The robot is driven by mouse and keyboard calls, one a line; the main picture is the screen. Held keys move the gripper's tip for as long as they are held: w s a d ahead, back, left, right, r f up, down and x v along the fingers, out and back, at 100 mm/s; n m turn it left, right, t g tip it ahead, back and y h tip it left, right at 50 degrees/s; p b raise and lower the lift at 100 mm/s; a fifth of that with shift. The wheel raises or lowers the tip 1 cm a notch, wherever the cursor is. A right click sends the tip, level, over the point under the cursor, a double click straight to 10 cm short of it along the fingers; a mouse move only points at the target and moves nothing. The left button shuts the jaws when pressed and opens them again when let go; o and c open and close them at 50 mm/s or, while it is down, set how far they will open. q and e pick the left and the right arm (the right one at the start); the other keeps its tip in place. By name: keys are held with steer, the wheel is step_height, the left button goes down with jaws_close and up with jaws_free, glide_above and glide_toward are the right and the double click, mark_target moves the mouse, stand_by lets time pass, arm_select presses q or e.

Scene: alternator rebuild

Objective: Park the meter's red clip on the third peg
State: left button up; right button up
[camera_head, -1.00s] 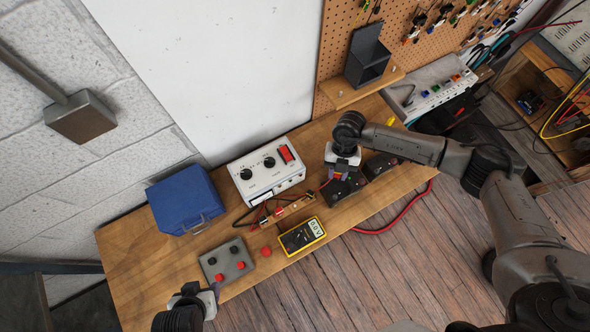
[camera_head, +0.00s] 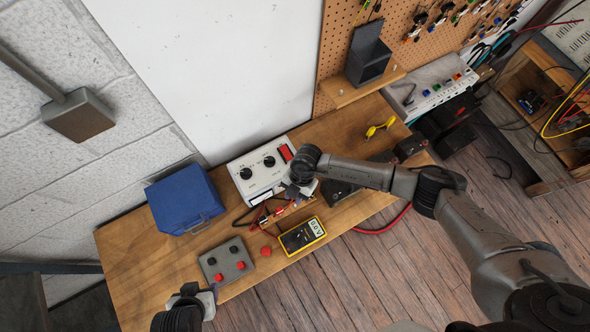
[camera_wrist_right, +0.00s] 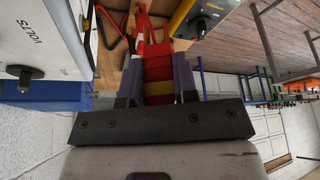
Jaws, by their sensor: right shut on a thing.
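My right gripper (camera_head: 302,188) is over the right end of a small wooden strip (camera_head: 290,211) in the head view. In the right wrist view its fingers (camera_wrist_right: 157,82) are shut on a red clip (camera_wrist_right: 157,68), with its narrow end pointing away. The arm hides the clip and part of the strip in the head view, so I cannot tell whether the clip touches a peg. The yellow meter (camera_head: 302,235) lies just in front of the strip. My left gripper (camera_head: 207,293) is at the bench's front left; its opening is unclear.
A white power supply (camera_head: 262,170) stands right behind the strip. A blue case (camera_head: 184,200) and a grey block with red and black knobs (camera_head: 226,262) are to the left. A yellow clip-like thing (camera_head: 380,126) lies at the back right. Bare bench lies at the left front.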

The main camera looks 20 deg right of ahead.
steer(key=b, duration=0.3)
glide_toward(288, 210)
steer(key=shift+s+a+r, duration=0.1)
steer(key=shift+s, duration=0.85)
steer(key=shift+f, duration=0.25)
steer(key=shift+f+b, duration=0.2)
steer(key=shift+b, duration=0.1)
steer(key=shift+f, duration=0.4)
steer(key=shift+f+b, duration=0.6)
steer(key=o, duration=0.8)
